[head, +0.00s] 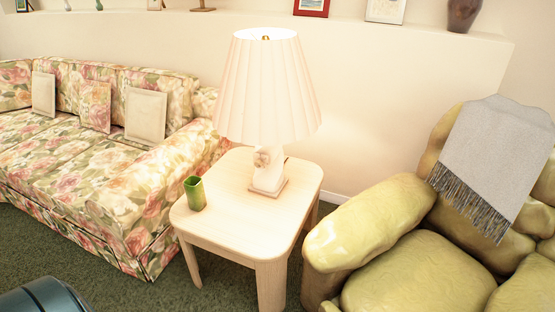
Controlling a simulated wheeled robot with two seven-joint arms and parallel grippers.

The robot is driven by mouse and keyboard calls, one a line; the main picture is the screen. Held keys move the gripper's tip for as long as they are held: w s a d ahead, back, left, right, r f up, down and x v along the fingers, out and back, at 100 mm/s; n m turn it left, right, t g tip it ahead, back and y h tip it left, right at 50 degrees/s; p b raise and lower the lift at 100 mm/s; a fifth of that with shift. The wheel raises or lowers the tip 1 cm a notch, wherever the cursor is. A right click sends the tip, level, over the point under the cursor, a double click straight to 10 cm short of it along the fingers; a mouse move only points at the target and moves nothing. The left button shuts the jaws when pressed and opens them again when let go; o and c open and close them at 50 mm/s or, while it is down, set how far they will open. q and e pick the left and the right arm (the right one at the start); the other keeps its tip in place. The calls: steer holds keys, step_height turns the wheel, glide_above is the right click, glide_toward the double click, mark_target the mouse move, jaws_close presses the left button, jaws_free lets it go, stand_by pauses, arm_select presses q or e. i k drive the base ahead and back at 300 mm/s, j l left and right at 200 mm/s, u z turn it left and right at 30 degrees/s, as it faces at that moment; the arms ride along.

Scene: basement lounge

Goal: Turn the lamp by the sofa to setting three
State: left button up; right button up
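The lamp (267,88) stands upright on a pale wooden side table (232,218) between the floral sofa (105,170) and a yellow-green armchair. It has a pleated cream shade and a pale base (268,170) with a flower-like ornament. The shade glows and the wall behind it is bright, so the lamp appears lit. I cannot make out a switch or setting marks. Neither of my grippers is in view.
A green cup (194,193) stands near the table's left edge. The armchair (400,240), with a grey throw (492,150), is close on the right. Green carpet (120,292) is open in front of the sofa. Framed pictures and a vase (463,14) line the ledge behind.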

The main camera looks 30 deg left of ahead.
mark_target(258, 164)
steer(key=i+j, duration=0.15)
steer(key=j, duration=0.2)
steer(key=i+j+z, duration=0.1)
steer(key=j, duration=0.2)
steer(key=i+j, duration=0.15)
steer(key=j, duration=0.2)
steer(key=i+j+z, duration=0.1)
steer(key=j, duration=0.25)
